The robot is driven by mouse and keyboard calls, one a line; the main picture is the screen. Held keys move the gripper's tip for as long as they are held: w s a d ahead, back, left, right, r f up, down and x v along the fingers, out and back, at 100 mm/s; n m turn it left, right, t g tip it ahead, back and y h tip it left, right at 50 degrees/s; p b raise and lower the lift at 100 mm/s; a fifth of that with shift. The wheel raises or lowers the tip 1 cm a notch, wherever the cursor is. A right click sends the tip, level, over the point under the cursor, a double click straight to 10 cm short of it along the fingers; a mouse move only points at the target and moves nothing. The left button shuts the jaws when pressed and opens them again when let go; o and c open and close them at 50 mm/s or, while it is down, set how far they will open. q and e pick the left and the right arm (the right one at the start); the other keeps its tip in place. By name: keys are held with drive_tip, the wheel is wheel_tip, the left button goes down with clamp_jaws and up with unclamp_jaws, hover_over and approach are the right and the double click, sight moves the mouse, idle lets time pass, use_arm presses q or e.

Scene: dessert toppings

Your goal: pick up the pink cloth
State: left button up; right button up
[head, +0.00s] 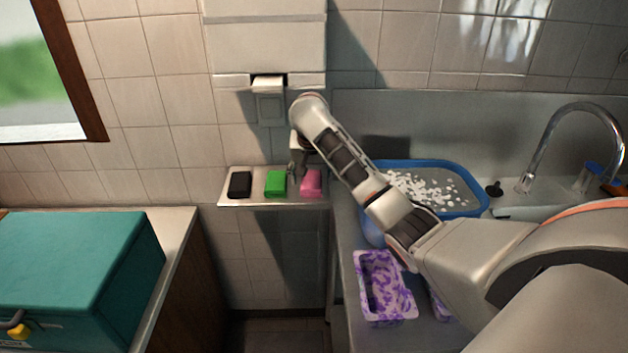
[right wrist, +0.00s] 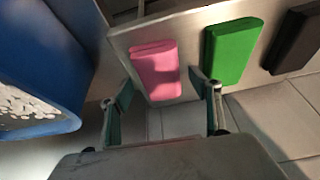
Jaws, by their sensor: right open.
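The pink cloth (head: 311,183) is a small folded block at the right end of a narrow wall shelf (head: 258,201). It also shows in the right wrist view (right wrist: 156,70), lying flat on the shelf. My right gripper (head: 298,168) is just above and beside the cloth in the head view. In the right wrist view its two fingers (right wrist: 166,105) are spread apart, one on each side of the cloth's near end, with nothing between them gripped. I cannot tell the exact gap between fingers and cloth. My left gripper is not in view.
A green cloth (head: 275,183) lies close left of the pink one, and a black cloth (head: 240,185) lies beyond it. A blue basin (head: 472,208) with white bits stands right of the shelf. A purple-and-white tray (head: 365,297) and a teal box (head: 75,250) stand nearer.

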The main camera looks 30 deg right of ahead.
drive_tip(key=shift+a, duration=0.1)
drive_tip(key=shift+f, duration=0.3)
idle(0.5)
drive_tip(key=c, duration=1.2)
